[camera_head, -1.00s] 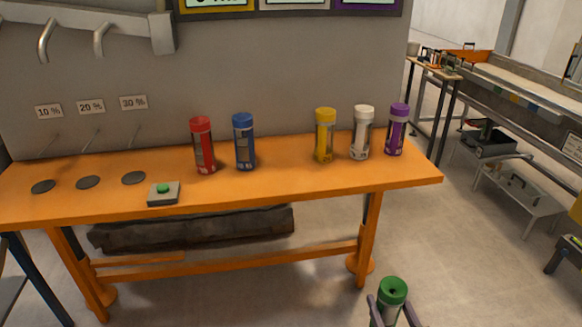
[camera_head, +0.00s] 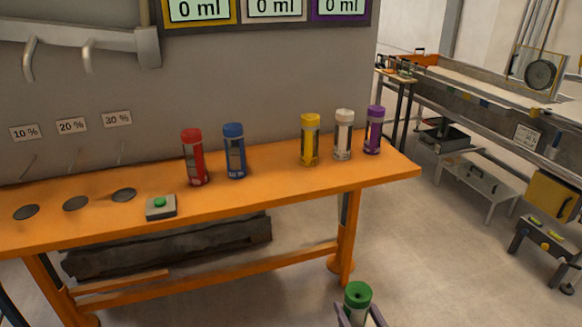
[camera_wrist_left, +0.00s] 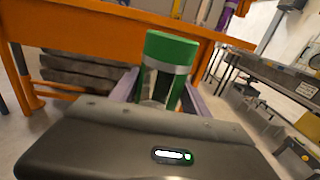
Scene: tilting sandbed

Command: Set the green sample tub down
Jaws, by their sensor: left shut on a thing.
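The green sample tub (camera_head: 357,296) has a green lid with a dark centre and a clear or grey body. The tub's lower part is hidden by the gripper. My right gripper is not in view.
On the bench stand a red tub (camera_head: 195,158), blue tub (camera_head: 234,151), yellow tub (camera_head: 310,140), white tub (camera_head: 343,135) and purple tub (camera_head: 373,130). A green button box (camera_head: 161,206) sits near the front edge. Bench space between blue and yellow is clear.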

